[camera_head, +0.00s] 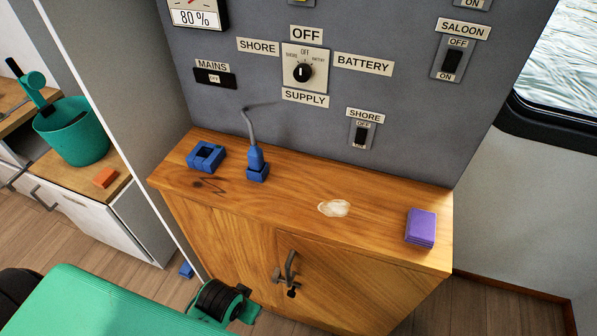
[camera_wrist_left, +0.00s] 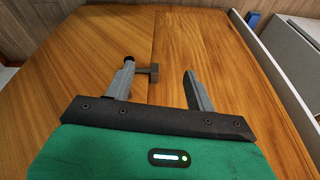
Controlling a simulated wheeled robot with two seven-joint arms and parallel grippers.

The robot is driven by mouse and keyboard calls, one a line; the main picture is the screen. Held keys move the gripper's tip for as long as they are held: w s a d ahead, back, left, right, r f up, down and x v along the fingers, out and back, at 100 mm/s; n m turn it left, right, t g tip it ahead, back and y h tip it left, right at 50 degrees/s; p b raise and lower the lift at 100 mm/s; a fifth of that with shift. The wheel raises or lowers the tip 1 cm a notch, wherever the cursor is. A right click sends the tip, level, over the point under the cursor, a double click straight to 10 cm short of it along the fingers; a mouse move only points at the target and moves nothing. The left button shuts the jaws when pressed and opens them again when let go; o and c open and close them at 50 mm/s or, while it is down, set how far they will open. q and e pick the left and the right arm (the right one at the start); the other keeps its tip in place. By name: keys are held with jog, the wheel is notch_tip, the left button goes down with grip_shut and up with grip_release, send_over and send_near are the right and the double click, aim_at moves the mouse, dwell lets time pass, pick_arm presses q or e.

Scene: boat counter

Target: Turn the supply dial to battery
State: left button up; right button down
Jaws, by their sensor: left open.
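The supply dial (camera_head: 304,72) is a black knob on a pale square plate on the grey panel. Its white mark points up, towards OFF. Labels around it read SHORE (camera_head: 258,46), OFF (camera_head: 306,34), BATTERY (camera_head: 363,64) and SUPPLY (camera_head: 305,97). My left arm comes in at the lower left of the head view, well below the dial. In the left wrist view my left gripper (camera_wrist_left: 160,78) has its fingers apart with nothing held, facing wood. A dark T-shaped fitting (camera_wrist_left: 152,72) shows beside its left finger. My right gripper is not visible.
The wooden cabinet top (camera_head: 290,207) below the panel holds a blue open block (camera_head: 206,157), a blue plug with a cable (camera_head: 257,168), a pale patch (camera_head: 334,208) and a purple block (camera_head: 420,227). Other switches are the MAINS (camera_head: 214,78), SHORE (camera_head: 361,134) and SALOON switches (camera_head: 453,60).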

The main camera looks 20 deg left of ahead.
pick_arm(q)
notch_tip(320, 180, up, 9)
jog(key=w+t, duration=0.1)
jog(key=w, duration=0.1)
jog(key=n+t, duration=0.4)
jog(key=t, duration=1)
send_near(300, 75)
jog(key=w+p, duration=0.1)
jog(key=w, duration=0.2)
jog(key=w+p, duration=0.2)
jog(key=w, duration=0.2)
jog(key=shift+w+r, duration=0.25)
jog(key=shift+w+f, duration=0.1)
jog(key=shift+w, duration=0.5)
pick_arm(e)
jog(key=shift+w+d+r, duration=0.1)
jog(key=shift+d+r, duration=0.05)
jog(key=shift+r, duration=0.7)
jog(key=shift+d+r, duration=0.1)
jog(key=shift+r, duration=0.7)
